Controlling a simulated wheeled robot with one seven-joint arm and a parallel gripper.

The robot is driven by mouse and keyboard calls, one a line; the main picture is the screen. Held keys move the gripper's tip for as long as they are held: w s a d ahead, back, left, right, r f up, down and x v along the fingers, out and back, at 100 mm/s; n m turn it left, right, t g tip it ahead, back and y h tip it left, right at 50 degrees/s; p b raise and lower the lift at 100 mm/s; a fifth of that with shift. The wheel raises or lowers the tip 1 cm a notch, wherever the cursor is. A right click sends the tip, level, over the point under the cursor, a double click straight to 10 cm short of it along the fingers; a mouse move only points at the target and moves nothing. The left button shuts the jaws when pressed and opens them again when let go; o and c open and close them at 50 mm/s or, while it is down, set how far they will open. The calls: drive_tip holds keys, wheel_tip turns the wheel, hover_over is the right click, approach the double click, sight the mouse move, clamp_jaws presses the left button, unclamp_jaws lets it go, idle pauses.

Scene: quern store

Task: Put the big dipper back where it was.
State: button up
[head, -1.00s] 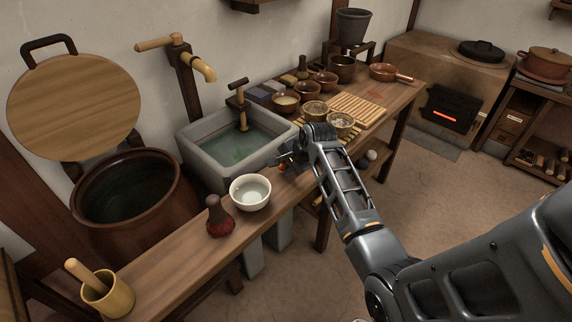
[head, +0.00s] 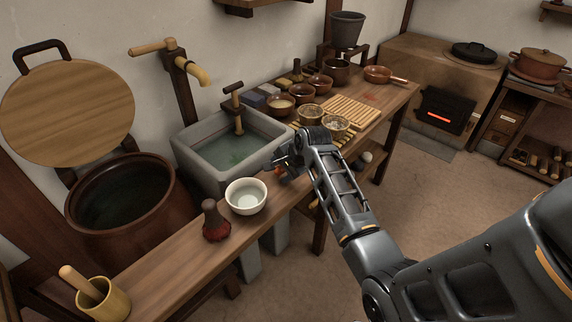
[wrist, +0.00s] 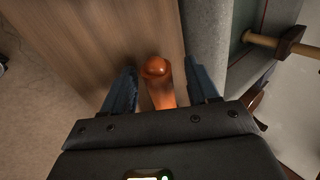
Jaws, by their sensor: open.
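No thing in view is plainly the big dipper. A yellow cup (head: 107,302) with a wooden stick or handle (head: 78,281) slanting out of it stands at the near left end of the bench; I cannot tell whether it is a dipper. My gripper (head: 283,165) is over the bench beside the sink's front edge, past the white bowl. In the wrist view my gripper (wrist: 160,62) is open, with a glossy orange-brown round-ended thing (wrist: 157,70) between its fingers. The lower part of that thing is hidden by the gripper's body, and I see no firm contact.
The stone sink (head: 190,160) holds water. A white bowl (head: 246,198) and a dark red bottle (head: 215,222) stand on the bench (head: 160,268). A large brown vat (head: 130,215) stands left, under a round wooden lid (head: 66,112). Several small bowls and a slatted board (head: 352,112) fill the far end.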

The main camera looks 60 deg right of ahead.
drive_tip(key=v, duration=1.2)
drive_tip(key=s+a+f+n+t, duration=0.1)
drive_tip(key=s+a+f+n, duration=0.15)
drive_tip(key=a, duration=0.35)
drive_tip(key=s+a+f+n+t+h, duration=0.1)
drive_tip(key=s+a+n, duration=0.25)
drive_tip(key=a, duration=0.25)
drive_tip(key=s+a+f+n+t, duration=0.1)
drive_tip(key=s+a+f+n, duration=0.15)
drive_tip(key=a, duration=0.35)
drive_tip(key=s+a+r+n+t+y, duration=0.3)
drive_tip(key=s+a+r+n+t, duration=0.2)
drive_tip(key=s+a+r+n, duration=0.8)
drive_tip(key=s+a+r, duration=0.1)
drive_tip(key=s+r, duration=0.1)
drive_tip(key=s, duration=0.2)
drive_tip(key=shift+r+t, duration=0.3)
drive_tip(key=shift+r, duration=0.05)
